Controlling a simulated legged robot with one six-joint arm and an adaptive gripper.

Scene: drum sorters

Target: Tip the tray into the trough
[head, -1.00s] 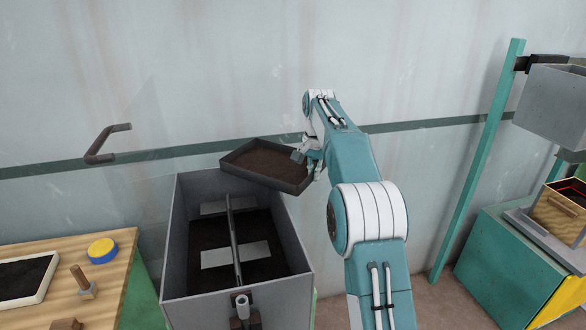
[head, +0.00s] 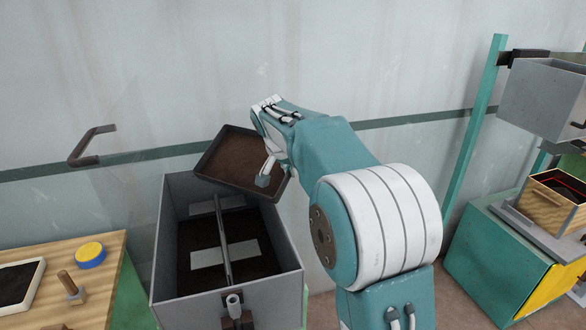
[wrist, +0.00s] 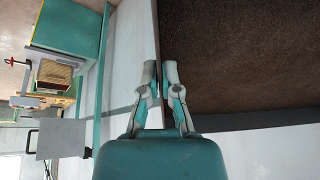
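The tray (head: 222,188) is dark, shallow and rectangular, with brown soil-like material across its floor. It is tilted, with its inside facing toward me, above the far end of the trough (head: 257,284). The trough is a grey open box with dark material, a lengthwise rod and pale flat plates inside. My gripper (head: 270,166) is at the tray's right side, shut on its wall. In the wrist view my fingertips (wrist: 160,72) lie on either side of the tray's wall, with the brown contents (wrist: 240,50) to the right. The far finger is hidden in the head view.
A wooden bench (head: 100,262) at left holds a blue-yellow button (head: 90,255), a framed black panel (head: 18,285) and a wooden peg (head: 70,285). A wall handle (head: 92,146) is behind. A green post (head: 474,125) and grey hopper (head: 545,100) stand at right.

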